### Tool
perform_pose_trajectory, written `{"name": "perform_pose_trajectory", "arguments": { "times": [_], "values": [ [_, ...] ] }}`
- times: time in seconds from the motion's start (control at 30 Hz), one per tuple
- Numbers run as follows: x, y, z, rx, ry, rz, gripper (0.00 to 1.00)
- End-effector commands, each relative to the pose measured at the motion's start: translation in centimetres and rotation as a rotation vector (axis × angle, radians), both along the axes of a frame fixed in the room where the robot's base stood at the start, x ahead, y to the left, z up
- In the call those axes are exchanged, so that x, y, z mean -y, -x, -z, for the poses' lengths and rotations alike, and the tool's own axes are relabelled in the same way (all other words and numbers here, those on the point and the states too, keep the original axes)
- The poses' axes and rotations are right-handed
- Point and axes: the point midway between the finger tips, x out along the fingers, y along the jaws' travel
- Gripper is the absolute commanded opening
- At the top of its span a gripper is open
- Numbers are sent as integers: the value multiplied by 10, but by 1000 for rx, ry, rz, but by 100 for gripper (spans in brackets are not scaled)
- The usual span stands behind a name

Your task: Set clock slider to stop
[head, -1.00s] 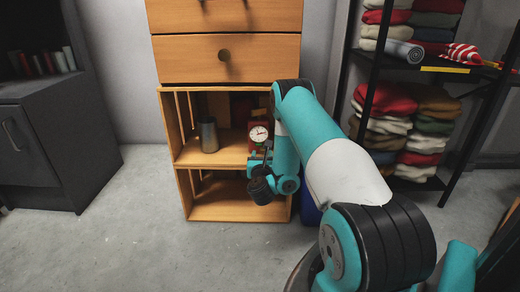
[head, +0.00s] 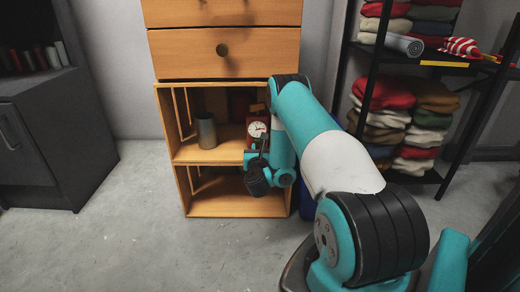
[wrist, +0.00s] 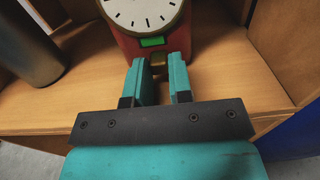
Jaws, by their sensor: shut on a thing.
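The red clock (head: 251,134) with a white face stands on the shelf of the wooden cabinet, partly hidden by my arm. In the wrist view, the lower part of its white dial (wrist: 145,14) and red body show at the top. A lit green patch (wrist: 153,41) lies under the dial. Below it a small brass-coloured slider (wrist: 158,58) sits between the fingertips of my gripper (wrist: 161,68). The fingers are shut on the slider from both sides. The slider's exact position along its travel and any label are hidden.
A grey metal cylinder (head: 206,131) stands on the shelf (head: 185,153) left of the clock, apart from my gripper. The cabinet's side wall (wrist: 280,50) is to the right. A rack of folded clothes (head: 395,110) stands further right.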

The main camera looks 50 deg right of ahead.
Motion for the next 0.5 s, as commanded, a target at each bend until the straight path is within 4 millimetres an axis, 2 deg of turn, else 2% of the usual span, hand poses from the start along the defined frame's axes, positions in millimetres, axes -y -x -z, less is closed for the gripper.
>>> {"name": "perform_pose_trajectory", "arguments": {
  "times": [0.1,0.33,0.37,0.43,0.5],
  "values": [
    [-10,-1,0,0,0,-5,0],
    [-8,0,0,1,1,-1,0],
    [-8,0,0,1,1,-1,27],
    [-8,0,0,1,1,0,43],
    [-7,1,0,1,1,1,47]
  ]
}}
